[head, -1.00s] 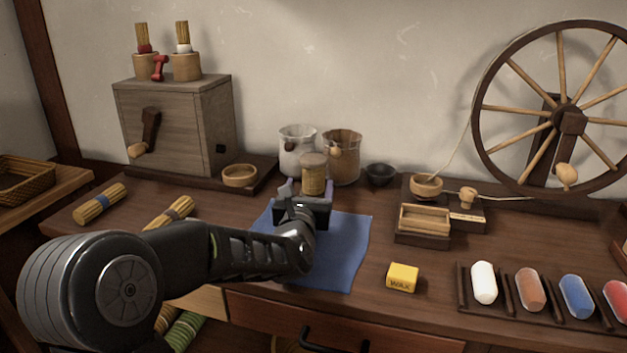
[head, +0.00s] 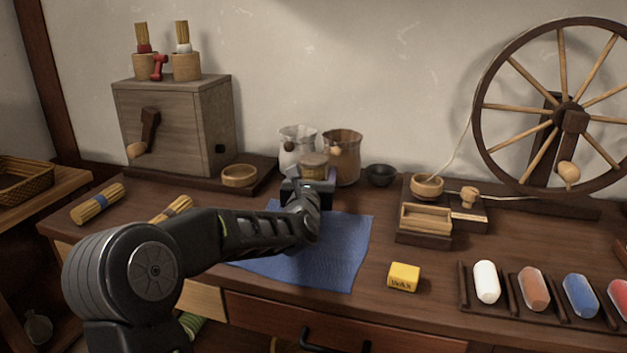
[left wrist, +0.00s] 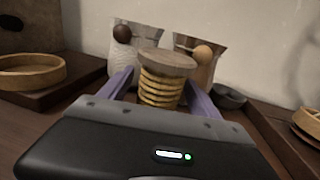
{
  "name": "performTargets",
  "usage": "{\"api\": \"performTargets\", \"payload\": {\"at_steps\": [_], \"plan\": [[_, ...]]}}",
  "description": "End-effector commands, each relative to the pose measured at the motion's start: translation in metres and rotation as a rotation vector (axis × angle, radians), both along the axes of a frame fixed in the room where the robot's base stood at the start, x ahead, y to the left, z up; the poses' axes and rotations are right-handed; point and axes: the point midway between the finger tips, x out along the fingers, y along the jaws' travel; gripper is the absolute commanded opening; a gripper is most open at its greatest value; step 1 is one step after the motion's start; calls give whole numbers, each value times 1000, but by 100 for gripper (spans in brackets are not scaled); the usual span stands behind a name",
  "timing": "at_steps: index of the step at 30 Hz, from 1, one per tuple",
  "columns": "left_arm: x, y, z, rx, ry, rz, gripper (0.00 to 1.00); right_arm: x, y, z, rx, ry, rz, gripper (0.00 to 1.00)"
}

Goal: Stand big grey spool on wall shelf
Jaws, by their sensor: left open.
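A spool (head: 313,160) with a flat grey-brown wooden top and yellowish cord wound on it stands upright at the back of the bench. It also shows in the left wrist view (left wrist: 162,86). My left gripper (head: 312,178) is open, with its purple fingers on either side of the spool; I cannot tell whether they touch it. The gripper hides the spool's lower part in the head view. I see no spool that is plainly grey, and no wall shelf. My right gripper is not in view.
A whitish vessel (head: 297,146) and a brown one (head: 345,158) stand just behind the spool. A dark bowl (head: 381,174) is to their right. A blue cloth (head: 335,255) lies in front. A yellow wax block (head: 404,277) and a spinning wheel (head: 572,120) are to the right.

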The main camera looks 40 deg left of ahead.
Motion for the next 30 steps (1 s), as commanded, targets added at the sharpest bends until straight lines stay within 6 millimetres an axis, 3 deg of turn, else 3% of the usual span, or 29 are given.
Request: {"api": "performTargets", "payload": {"at_steps": [15,30], "plan": [[0,-1,0,0,0,0,72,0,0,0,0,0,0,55],[0,-1,0,0,0,0,32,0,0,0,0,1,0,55]]}}
